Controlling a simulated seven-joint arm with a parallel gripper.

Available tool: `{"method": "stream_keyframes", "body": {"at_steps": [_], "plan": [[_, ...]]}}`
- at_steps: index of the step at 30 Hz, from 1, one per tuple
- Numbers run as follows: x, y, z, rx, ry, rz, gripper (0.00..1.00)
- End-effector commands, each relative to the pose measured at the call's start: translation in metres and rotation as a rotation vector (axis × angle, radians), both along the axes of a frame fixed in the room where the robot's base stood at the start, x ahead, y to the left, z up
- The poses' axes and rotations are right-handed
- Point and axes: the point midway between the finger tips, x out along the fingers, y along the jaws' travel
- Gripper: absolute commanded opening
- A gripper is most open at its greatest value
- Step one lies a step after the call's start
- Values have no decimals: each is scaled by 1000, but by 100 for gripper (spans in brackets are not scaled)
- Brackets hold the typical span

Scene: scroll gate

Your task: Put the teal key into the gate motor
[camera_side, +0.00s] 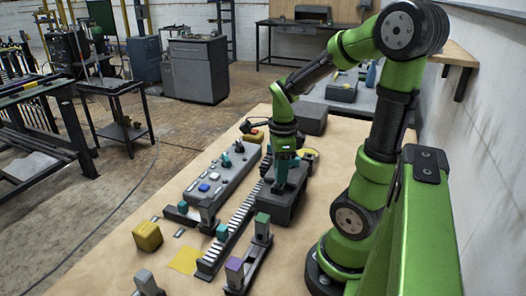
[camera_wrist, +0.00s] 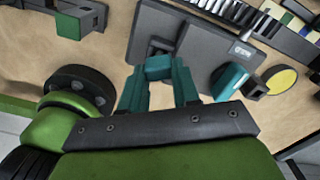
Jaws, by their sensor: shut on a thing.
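My gripper (camera_side: 284,178) points down over the dark grey gate motor box (camera_side: 284,212), near its top face. In the wrist view, my gripper (camera_wrist: 159,82) is shut on the teal key (camera_wrist: 158,68), whose teal head shows between the two teal fingers. The key is over or at the near edge of the motor box (camera_wrist: 190,38). A small dark fitting (camera_wrist: 160,46) shows just beyond the key. I cannot tell whether the key's end is inside it. In the side view the fingers largely hide the key.
A toothed rack (camera_side: 238,222) runs left of the motor. A grey panel with coloured pieces (camera_side: 212,185) lies beyond it. A yellow block (camera_side: 147,236), a green-topped post (camera_side: 262,228) and a purple-topped post (camera_side: 234,272) stand nearer. Another teal piece (camera_wrist: 231,82) sits right of my fingers.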

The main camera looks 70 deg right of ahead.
Motion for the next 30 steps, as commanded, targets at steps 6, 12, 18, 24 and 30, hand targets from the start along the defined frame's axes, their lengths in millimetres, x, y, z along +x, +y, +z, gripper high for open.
{"method": "stream_keyframes", "body": {"at_steps": [6,12,18,24,30], "plan": [[0,0,-5,0,1,0,0],[0,0,-9,0,1,0,0],[0,0,-13,0,1,-1,0],[0,0,-16,0,0,0,0],[0,0,-17,0,0,-1,0]]}}
